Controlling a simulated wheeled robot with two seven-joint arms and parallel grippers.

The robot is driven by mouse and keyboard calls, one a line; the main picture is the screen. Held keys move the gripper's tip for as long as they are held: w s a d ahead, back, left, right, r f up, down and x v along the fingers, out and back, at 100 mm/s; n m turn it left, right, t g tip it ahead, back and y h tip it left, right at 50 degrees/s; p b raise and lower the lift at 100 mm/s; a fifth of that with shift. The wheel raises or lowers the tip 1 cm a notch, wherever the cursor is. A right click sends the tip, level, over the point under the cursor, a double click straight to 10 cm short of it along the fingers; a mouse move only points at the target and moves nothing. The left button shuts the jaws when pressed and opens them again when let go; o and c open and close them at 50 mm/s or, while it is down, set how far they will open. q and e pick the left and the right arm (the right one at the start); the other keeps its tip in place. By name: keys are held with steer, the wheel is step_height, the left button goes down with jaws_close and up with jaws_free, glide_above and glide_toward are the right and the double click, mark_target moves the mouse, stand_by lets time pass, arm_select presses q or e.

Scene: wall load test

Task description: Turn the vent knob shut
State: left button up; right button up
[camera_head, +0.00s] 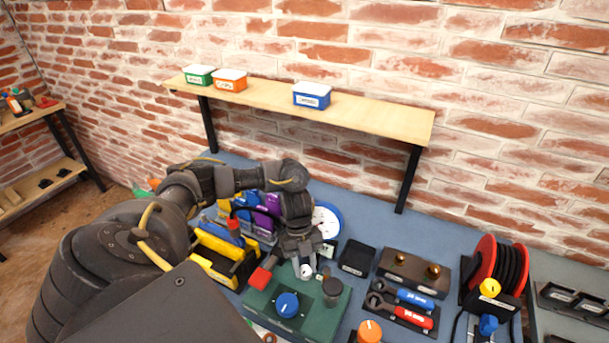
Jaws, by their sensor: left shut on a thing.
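A green unit (262,301) stands on the bench in the lower middle. On it are a blue round knob (287,304) with a white mark, a black cylinder (332,288) and a red block-shaped part (260,278) at its left edge. My left gripper (303,269) points down at the unit's back edge, behind the blue knob and apart from it. Its fingers are shut on a small pale round part (306,271), mostly hidden by them. I cannot tell which knob is the vent knob. My right gripper is not in view.
A yellow and black tote (218,259) is left of the gripper. A white dial (326,222) is behind it. A black tray (357,257), wrenches (404,308), an orange knob (369,331) and a red reel (484,262) crowd the right. A shelf (371,119) with small boxes hangs above.

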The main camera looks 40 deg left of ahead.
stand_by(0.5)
arm_select(q)
steer(key=o, duration=1)
steer(key=v, duration=1)
steer(key=shift+w+a+r, duration=0.1)
steer(key=shift+w+r, duration=0.05)
steer(key=shift+r, duration=0.25)
